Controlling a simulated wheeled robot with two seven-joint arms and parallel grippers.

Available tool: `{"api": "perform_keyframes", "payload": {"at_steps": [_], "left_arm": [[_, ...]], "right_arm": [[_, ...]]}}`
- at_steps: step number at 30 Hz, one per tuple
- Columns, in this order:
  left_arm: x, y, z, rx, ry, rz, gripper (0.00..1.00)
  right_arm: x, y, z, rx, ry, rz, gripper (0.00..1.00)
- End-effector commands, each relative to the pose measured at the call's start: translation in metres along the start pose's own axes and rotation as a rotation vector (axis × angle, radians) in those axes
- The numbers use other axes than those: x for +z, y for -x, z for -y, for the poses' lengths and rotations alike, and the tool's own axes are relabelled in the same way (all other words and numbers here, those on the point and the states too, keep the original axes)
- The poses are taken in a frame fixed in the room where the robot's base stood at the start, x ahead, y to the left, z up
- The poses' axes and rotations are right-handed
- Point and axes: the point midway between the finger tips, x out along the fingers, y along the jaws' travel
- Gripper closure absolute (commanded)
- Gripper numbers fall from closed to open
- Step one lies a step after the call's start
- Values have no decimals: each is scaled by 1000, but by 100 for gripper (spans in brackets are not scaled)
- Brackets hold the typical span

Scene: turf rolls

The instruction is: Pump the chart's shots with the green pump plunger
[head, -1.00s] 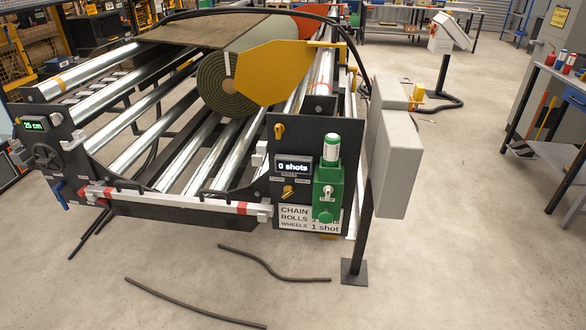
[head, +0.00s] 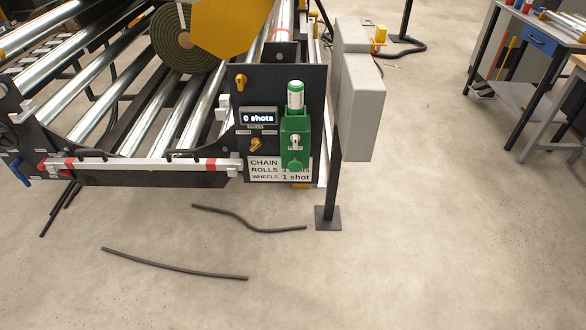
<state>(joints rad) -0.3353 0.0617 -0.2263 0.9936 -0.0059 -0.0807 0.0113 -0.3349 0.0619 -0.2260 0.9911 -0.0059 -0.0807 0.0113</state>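The green pump (head: 296,135) is fixed to a black panel (head: 315,90) on the front right corner of the roller machine. A white cylinder with a green cap (head: 295,97) stands upright on top of it. A small display (head: 258,117) left of the pump reads "0 shots". The white chart (head: 262,172) below lists CHAIN, ROLLS and WHEELS. The wheels line reads "1 shot"; the pump's lower end hides part of the lines above. Yellow knobs (head: 241,82) sit above and below the display. Neither of my grippers is in view.
A grey box on a post (head: 357,90) stands just right of the panel, its foot (head: 328,217) on the floor. Two dark hoses (head: 175,267) lie on the floor in front. A workbench (head: 535,60) stands at right. The floor between is clear.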

Motion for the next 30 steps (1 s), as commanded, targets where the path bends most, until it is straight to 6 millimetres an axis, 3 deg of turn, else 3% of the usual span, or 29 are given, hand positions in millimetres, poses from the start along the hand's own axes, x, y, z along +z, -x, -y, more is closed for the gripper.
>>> {"api": "perform_keyframes", "payload": {"at_steps": [6,14,30], "left_arm": [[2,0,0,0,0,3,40],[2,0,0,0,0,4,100],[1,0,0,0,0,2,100]], "right_arm": [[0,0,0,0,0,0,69],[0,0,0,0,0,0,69],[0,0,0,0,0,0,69]]}}
